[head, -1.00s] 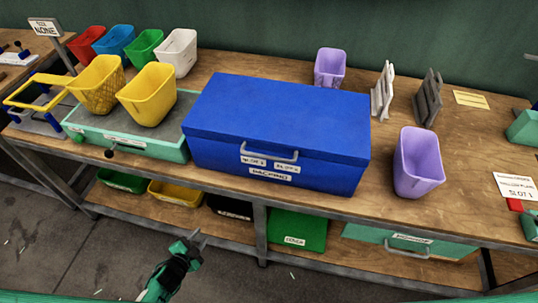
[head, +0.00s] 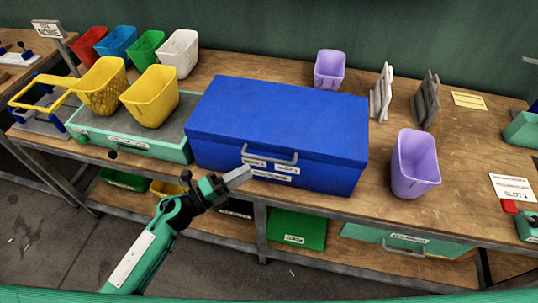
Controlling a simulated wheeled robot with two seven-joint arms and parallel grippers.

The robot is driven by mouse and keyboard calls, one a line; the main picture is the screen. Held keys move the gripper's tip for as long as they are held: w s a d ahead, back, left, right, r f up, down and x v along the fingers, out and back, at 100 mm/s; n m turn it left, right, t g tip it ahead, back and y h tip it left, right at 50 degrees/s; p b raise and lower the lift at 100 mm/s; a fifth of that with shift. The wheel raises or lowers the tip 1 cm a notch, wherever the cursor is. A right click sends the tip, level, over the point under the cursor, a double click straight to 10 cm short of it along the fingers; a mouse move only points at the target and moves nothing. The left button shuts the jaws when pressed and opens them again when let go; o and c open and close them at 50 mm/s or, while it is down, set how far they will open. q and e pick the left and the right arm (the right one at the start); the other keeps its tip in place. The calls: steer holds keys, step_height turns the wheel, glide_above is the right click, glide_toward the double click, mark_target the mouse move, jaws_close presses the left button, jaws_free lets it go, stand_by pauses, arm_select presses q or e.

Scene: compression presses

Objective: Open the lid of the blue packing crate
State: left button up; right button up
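The blue packing crate (head: 310,172) stands on the wooden workbench, and its blue lid (head: 280,113) is closed. A grey handle (head: 270,157) and white labels are on its front face. My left gripper (head: 240,178) is in front of the crate's front face, just left of and a little below the handle. Its fingers point toward the crate and cover part of the lower label. The fingers look close together, but I cannot tell whether they are open or shut, or whether they touch the crate. My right gripper is not in view.
Two yellow bins (head: 152,97) stand on a green-framed tray (head: 125,141) left of the crate. A purple bin (head: 414,165) stands to its right, another (head: 330,69) behind it. Grey upright racks (head: 426,99) stand at the right. A shelf with green bins (head: 297,229) lies below.

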mark_target(269, 159)
arm_select(q)
steer(key=p+x, duration=0.2)
steer(key=x, duration=0.6)
steer(key=shift+w+d, duration=0.15)
steer(key=shift+d, duration=0.05)
jaws_close()
